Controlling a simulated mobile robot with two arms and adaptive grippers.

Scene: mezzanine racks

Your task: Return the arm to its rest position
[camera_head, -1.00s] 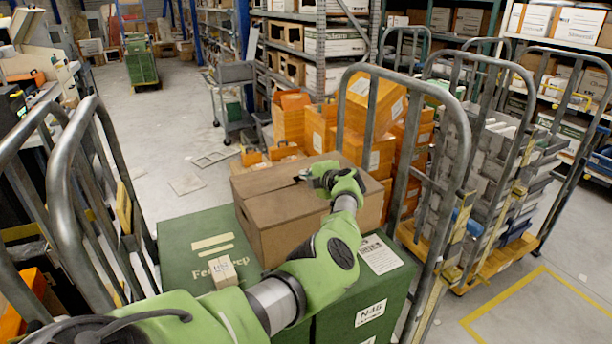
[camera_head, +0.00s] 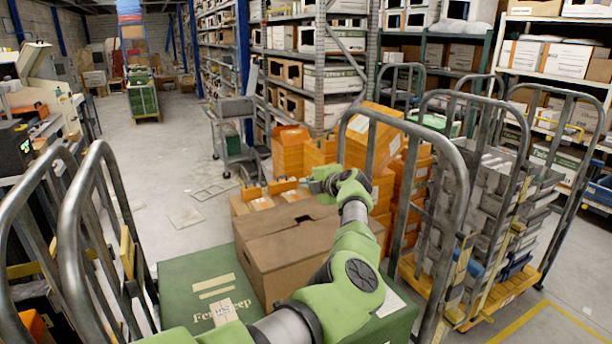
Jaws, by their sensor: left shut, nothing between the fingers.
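My left arm comes in from the bottom of the head view and reaches forward over the boxes on a cart. My left gripper (camera_head: 312,184) is at its far end, above the back part of a brown cardboard box (camera_head: 283,250). The gripper is small in the view and looks shut and empty. I cannot tell its exact height above the box. The box has a dark slot in its top. My right gripper is not in view.
Grey tubular cart rails stand at left (camera_head: 75,225) and right (camera_head: 447,225) of the arm. Orange boxes (camera_head: 292,150) are stacked behind the brown box. A trolley with grey crates (camera_head: 497,190) stands at right. Open floor (camera_head: 165,170) lies at the back left.

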